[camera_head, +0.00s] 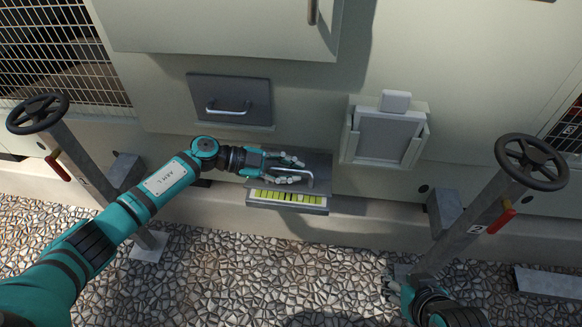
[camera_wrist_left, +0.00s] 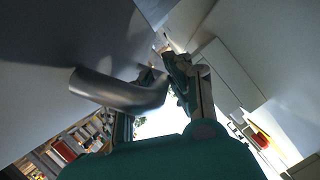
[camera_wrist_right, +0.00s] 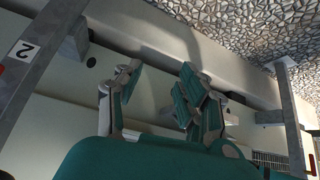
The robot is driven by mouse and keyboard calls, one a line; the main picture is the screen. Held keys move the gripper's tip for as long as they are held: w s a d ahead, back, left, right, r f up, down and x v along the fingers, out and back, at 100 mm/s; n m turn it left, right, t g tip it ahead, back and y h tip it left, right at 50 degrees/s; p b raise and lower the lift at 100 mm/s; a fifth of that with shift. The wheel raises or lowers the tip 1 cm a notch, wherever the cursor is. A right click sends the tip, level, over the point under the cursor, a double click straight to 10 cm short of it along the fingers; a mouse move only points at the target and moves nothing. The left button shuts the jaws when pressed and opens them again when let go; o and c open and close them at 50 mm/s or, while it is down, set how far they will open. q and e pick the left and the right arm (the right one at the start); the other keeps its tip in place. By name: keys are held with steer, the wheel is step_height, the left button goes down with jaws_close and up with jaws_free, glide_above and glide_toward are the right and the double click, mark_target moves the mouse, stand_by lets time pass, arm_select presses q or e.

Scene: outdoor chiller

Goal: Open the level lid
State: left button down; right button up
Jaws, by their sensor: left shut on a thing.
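The level lid (camera_head: 322,163) is a dark grey panel low on the cabinet wall, with a metal handle (camera_head: 308,174). A yellow-green strip (camera_head: 287,197) shows along its lower front edge; the lid's exact tilt is hard to tell. My left gripper (camera_head: 292,171) is shut on the handle, its fingers covering part of it. In the left wrist view the curved handle (camera_wrist_left: 118,92) runs in toward the fingers. My right gripper (camera_head: 388,286) is low at the right, away from the lid. The right wrist view shows its fingers (camera_wrist_right: 160,68) apart and empty.
Another dark panel with a handle (camera_head: 230,97) sits above and left of the lid. A pale holder (camera_head: 386,137) is on the wall to the right. Posts with handwheels stand at left (camera_head: 38,113) and right (camera_head: 532,162). Stone ground (camera_head: 230,258) lies in front.

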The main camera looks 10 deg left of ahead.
arm_select(q)
steer(key=shift+w+r+n+p, duration=0.25)
steer(key=shift+w+n+p, duration=0.05)
steer(key=shift+p, duration=0.2)
steer(key=shift+w, duration=0.1)
arm_select(e)
steer(key=s+d+f+g, duration=0.1)
steer(key=s+d+g, duration=0.1)
steer(key=s, duration=0.4)
steer(key=shift+s+g+h, duration=0.25)
steer(key=shift+g+h, duration=0.15)
steer(key=shift+g, duration=0.4)
arm_select(q)
steer(key=shift+p, duration=0.3)
steer(key=c, duration=1.3)
jaws_free()
steer(key=shift+f, duration=0.1)
steer(key=shift+a, duration=0.1)
arm_select(e)
steer(key=shift+w, duration=0.1)
arm_select(q)
steer(key=v, duration=1.2)
steer(key=shift+w, duration=0.2)
